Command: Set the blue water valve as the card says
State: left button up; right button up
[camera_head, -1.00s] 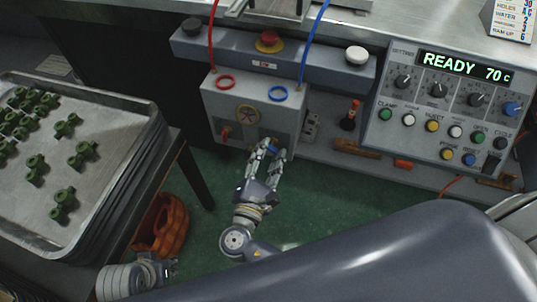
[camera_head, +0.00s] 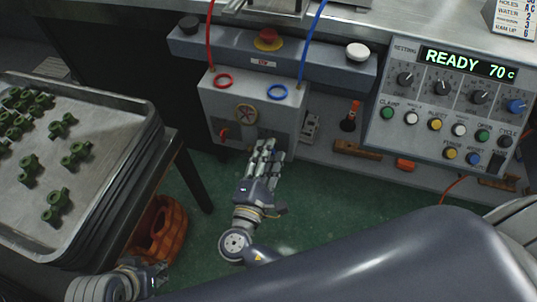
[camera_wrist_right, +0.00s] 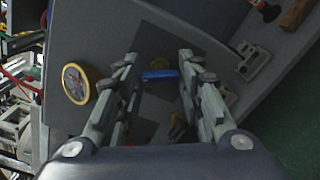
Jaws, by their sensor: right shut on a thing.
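The blue water valve handle (camera_wrist_right: 160,75) shows in the right wrist view as a short bar between my right fingertips, lying crosswise in that picture. In the head view my fingers hide it. My right gripper (camera_head: 266,146) is shut on it at the lower front of the grey valve box (camera_head: 212,105). A red valve handle (camera_head: 224,133) sits to its left, below a yellow-rimmed gauge (camera_head: 246,114). The card (camera_head: 513,18) stands at the top right, partly cut off; its small values are hard to read. My left gripper (camera_head: 150,276) is at the bottom left, its jaws unclear.
A control panel (camera_head: 400,132) reading READY 70 C stands to the right. A tray (camera_head: 100,170) of green parts is at the left, above an orange coiled thing (camera_head: 160,232). Red and blue hoses run up from the box. Green floor lies open below.

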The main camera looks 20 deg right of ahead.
jog(key=o, duration=1.1)
jog(key=shift+c, duration=0.2)
jog(key=v, duration=1.2)
jog(key=shift+d+f, duration=0.1)
